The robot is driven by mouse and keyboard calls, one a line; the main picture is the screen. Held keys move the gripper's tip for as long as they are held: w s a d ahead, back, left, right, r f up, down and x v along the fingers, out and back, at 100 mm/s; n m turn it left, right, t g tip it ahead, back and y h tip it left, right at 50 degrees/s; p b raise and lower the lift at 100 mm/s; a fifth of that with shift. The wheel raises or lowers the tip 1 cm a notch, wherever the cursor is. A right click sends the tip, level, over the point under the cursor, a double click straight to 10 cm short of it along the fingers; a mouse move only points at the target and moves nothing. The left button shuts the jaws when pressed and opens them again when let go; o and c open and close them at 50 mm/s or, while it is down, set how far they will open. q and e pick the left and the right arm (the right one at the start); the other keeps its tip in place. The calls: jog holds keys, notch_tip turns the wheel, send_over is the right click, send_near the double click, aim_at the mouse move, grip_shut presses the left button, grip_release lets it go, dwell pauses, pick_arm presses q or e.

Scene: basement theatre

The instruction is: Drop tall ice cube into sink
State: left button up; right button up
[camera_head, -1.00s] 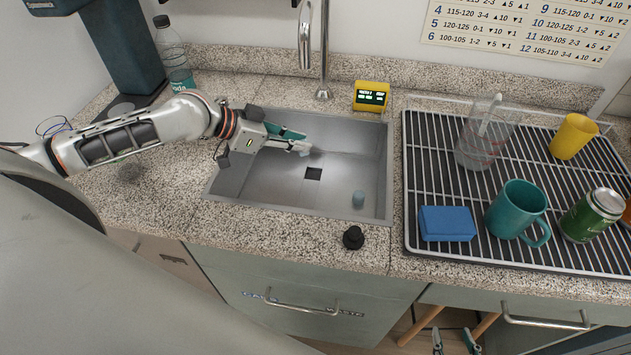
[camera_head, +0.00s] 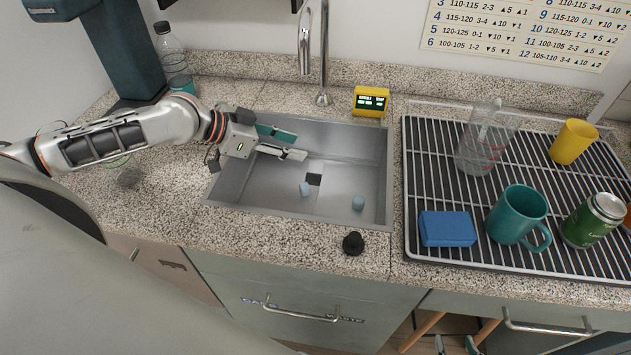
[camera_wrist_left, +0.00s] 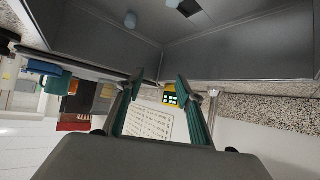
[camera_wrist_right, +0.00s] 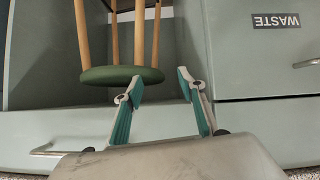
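I cannot tell for sure which is the tall one. My left gripper (camera_head: 300,147) is open and empty over the sink's back left part, apart from both cubes. My right gripper (camera_wrist_right: 158,88) is open and empty, low in front of the cabinets; it shows at the bottom edge of the head view (camera_head: 456,346).
A tap (camera_head: 324,60) and a yellow timer (camera_head: 371,101) stand behind the sink. A black knob (camera_head: 353,243) is in front. The drying rack (camera_head: 440,130) at right holds a blue sponge, mugs, a can and a clear jug. A stool (camera_wrist_right: 121,75) is near my right gripper.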

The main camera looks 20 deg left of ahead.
pick_arm(q)
jog(key=v, duration=1)
dwell(0.5)
